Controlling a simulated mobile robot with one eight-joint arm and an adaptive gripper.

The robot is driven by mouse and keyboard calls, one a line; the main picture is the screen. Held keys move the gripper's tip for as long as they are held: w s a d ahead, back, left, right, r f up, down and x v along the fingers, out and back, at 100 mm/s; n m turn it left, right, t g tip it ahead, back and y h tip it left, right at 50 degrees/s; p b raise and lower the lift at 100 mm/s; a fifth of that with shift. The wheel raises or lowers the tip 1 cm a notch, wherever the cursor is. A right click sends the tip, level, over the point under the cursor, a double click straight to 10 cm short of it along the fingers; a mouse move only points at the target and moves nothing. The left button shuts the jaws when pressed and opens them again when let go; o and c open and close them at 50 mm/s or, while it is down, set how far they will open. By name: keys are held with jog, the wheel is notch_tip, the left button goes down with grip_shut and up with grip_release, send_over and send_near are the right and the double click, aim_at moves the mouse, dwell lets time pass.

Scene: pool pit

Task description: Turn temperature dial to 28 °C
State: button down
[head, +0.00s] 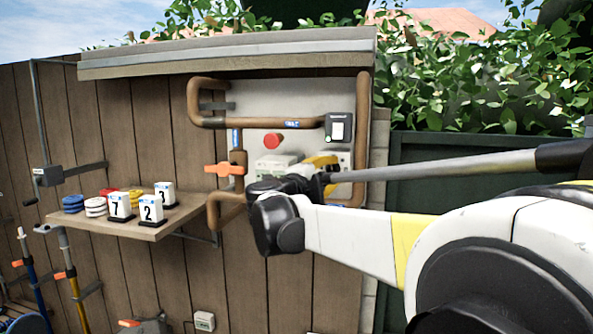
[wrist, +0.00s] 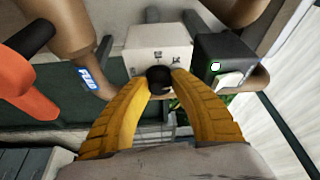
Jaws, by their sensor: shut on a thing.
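The temperature dial is a small black knob (wrist: 160,78) on the face of a white box (wrist: 158,42) in the wrist view. Small dark marks are printed on the box around the knob, too small to read. My gripper (wrist: 161,84) has its two yellow fingers shut on the knob, one on each side. In the head view my gripper (head: 325,163) is against the wall panel, and it hides the knob. I cannot tell which temperature the dial points at.
A dark box with a small screen (head: 339,128) is mounted above my gripper. A red button (head: 273,141), copper pipes (head: 255,122) and an orange valve handle (head: 224,169) are to the left. A shelf (head: 160,229) holds numbered blocks and coloured discs.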

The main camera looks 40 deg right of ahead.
jog(key=shift+r+m, duration=0.1)
jog(key=shift+m, duration=0.5)
jog(key=c, duration=1)
grip_release()
jog(key=shift+d, duration=0.1)
jog(key=shift+c, duration=0.2)
jog(key=v, duration=1.2)
jog(key=shift+r, duration=0.2)
jog(key=shift+w, duration=0.1)
